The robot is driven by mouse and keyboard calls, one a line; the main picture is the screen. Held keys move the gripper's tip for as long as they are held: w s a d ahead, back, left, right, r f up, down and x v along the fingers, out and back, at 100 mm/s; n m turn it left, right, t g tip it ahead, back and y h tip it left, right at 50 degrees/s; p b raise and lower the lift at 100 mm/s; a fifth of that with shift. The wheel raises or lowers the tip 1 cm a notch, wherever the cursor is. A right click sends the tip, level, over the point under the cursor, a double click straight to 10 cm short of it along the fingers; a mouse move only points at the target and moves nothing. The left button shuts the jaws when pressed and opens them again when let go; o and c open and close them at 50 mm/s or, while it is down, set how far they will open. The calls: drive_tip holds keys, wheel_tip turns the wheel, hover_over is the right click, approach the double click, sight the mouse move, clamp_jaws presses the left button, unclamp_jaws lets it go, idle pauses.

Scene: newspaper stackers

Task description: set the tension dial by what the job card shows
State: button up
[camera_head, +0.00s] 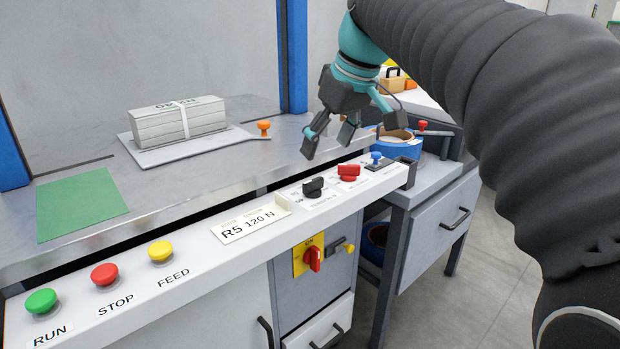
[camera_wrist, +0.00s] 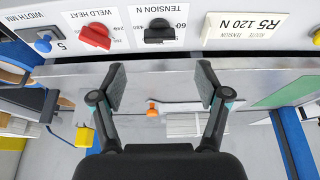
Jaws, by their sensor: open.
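The job card (camera_head: 247,226) is a cream plate on the white control ledge and reads "R5 120 N". It also shows in the wrist view (camera_wrist: 242,27), with the words route and tension. The tension dial (camera_head: 313,187) is a black knob right of the card. In the wrist view the dial (camera_wrist: 159,32) sits under the label "TENSION N", with small scale numbers partly readable around it. My gripper (camera_head: 346,136) is open and empty, above and behind the ledge. In the wrist view its spread fingers (camera_wrist: 161,84) are in line with the dial but apart from it.
A red weld heat knob (camera_head: 348,173) and a blue width knob (camera_head: 376,158) stand right of the dial. Green (camera_head: 41,300), red (camera_head: 104,274) and yellow (camera_head: 160,251) buttons line the left. A newspaper bundle (camera_head: 177,121) lies behind. A red-yellow switch (camera_head: 312,259) is below.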

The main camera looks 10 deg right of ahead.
sight(314, 180)
drive_tip(key=b+x, duration=0.1)
drive_tip(key=x, duration=0.7)
drive_tip(key=shift+w+a+f, duration=0.1)
drive_tip(key=shift+a+f, duration=0.05)
drive_tip(key=shift+f, duration=0.2)
drive_tip(key=c, duration=1.2)
